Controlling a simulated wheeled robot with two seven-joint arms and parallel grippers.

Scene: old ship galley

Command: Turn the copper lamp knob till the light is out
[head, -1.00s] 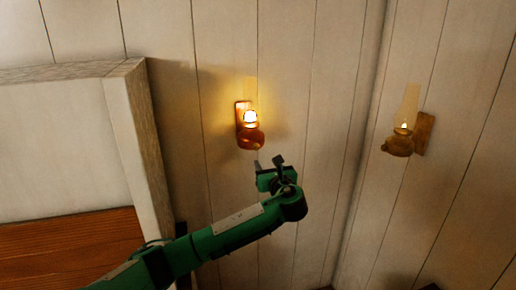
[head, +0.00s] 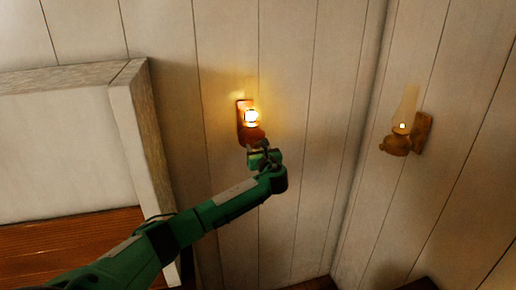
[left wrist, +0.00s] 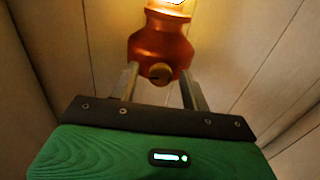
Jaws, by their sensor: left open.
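The copper lamp (head: 250,132) is fixed to the plank wall in the head view, and its flame glows brightly. In the left wrist view the lamp's reddish copper body (left wrist: 162,42) fills the top middle. Its round knob (left wrist: 160,74), with a dark slot, faces me. My left gripper (head: 259,153) is just below the lamp in the head view and hides its lower part. In the left wrist view the open fingers (left wrist: 158,84) stand on either side of the knob, with gaps showing. My right gripper is not in view.
A second, brass-coloured lamp (head: 396,144) with a small light hangs on the adjoining wall to the right. A pale wooden frame (head: 138,130) stands out at the left. The wall between the two lamps is clear.

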